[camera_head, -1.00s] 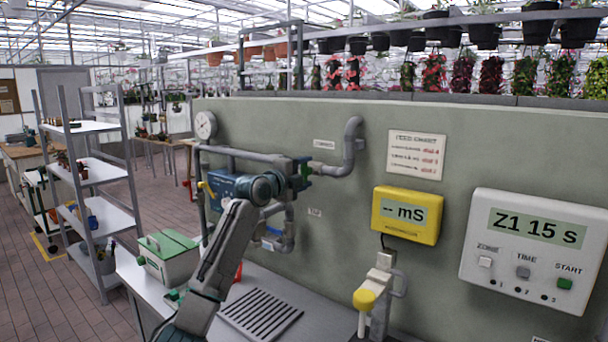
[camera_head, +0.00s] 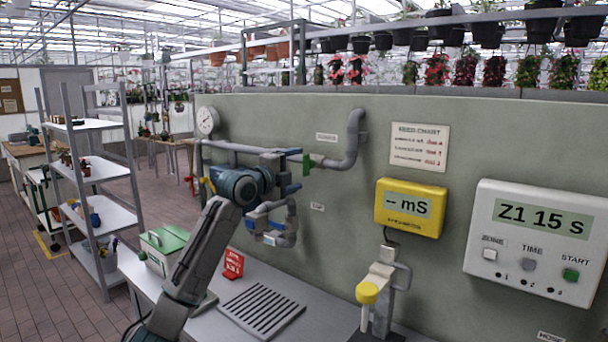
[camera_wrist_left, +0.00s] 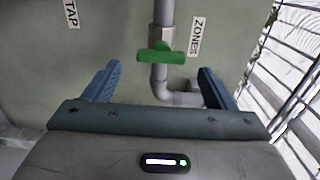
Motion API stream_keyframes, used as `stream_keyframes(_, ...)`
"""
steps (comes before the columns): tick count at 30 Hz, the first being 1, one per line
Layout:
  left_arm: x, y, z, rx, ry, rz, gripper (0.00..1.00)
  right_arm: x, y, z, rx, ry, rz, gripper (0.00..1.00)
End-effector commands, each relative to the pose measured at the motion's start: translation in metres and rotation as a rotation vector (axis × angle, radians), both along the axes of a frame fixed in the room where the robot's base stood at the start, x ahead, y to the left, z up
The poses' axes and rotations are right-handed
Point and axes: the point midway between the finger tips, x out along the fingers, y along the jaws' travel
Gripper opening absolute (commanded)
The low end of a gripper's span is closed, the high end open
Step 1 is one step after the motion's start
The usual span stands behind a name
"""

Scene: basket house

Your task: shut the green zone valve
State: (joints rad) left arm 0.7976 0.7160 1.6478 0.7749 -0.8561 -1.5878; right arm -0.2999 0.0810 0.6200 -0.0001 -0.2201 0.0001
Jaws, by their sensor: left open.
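The green zone valve handle (camera_head: 307,165) sits on a grey pipe on the green wall, left of the ZONES label. In the left wrist view the green handle (camera_wrist_left: 161,56) lies crosswise to its pipe. My left gripper (camera_head: 291,171) is open and empty, just left of the handle in the head view. In the wrist view its two blue fingers (camera_wrist_left: 158,82) are spread wide, with the handle beyond their tips and between their lines. The handle appears apart from both fingers. My right gripper is not in view.
Grey pipes (camera_head: 352,140) and a blue fitting (camera_head: 259,222) surround the valve. Below are a red sign (camera_head: 233,264), a drain grate (camera_head: 262,312) and a green-lidded box (camera_head: 165,247). A yellow meter (camera_head: 410,229) and white timer (camera_head: 535,266) hang at the right.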

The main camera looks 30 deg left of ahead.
Motion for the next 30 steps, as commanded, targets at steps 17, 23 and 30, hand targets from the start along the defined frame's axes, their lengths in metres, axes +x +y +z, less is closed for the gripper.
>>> stream_keyframes(17, -0.053, 0.004, 0.000, 0.000, 0.000, 0.000, 0.78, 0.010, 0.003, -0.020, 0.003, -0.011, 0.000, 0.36)
stream_keyframes(23, -0.053, 0.004, 0.000, 0.000, 0.000, 0.000, 0.78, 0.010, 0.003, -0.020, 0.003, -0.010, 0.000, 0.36)
stream_keyframes(30, -0.053, 0.004, 0.000, 0.000, 0.000, 0.000, 0.78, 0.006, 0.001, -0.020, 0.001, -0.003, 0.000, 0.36)
